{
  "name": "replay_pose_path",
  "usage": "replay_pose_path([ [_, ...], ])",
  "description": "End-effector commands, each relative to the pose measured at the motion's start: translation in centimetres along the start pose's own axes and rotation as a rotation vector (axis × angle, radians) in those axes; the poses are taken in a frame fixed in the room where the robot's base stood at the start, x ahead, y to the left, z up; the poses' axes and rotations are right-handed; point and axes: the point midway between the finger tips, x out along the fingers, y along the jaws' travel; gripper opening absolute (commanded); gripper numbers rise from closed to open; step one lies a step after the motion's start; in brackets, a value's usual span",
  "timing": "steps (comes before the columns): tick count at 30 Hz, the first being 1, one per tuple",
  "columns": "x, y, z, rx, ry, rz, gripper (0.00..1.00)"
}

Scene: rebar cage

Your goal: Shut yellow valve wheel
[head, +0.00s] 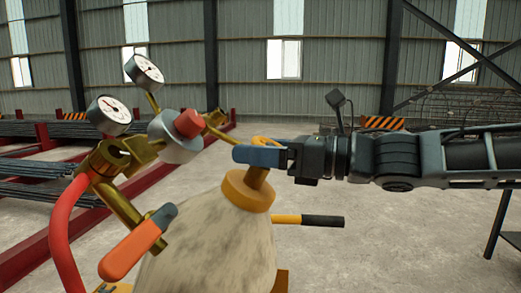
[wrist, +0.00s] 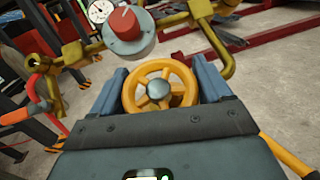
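The yellow valve wheel (wrist: 131,92) sits on top of the gas cylinder and shows its spokes and grey hub in the wrist view. In the head view only part of the yellow wheel (head: 262,141) shows behind my gripper. My gripper (head: 246,155) reaches in from the right at the height of the wheel, above the cylinder's yellow collar (head: 247,190). In the wrist view the two blue fingers of my gripper (wrist: 160,85) stand apart on either side of the wheel, with small gaps. Whether either finger touches the rim I cannot tell.
A regulator with a red knob (head: 188,123) and two gauges (head: 108,113) stands close left of the wheel. A red hose (head: 62,235) and an orange-handled torch (head: 132,248) are at the left. The cylinder (head: 205,250) stands below.

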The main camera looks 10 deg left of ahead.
Motion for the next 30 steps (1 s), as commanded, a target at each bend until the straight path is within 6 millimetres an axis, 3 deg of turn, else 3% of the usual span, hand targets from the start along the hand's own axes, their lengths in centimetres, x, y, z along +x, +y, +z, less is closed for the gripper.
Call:
replay_pose_path([
  [10,-0.02,-0.01,0.02,0.000,0.000,0.000,0.45],
  [20,-0.07,-0.05,-0.12,0.024,-0.003,-0.046,0.45],
  [30,-0.11,-0.25,-0.21,0.124,-0.004,-0.253,0.45],
])
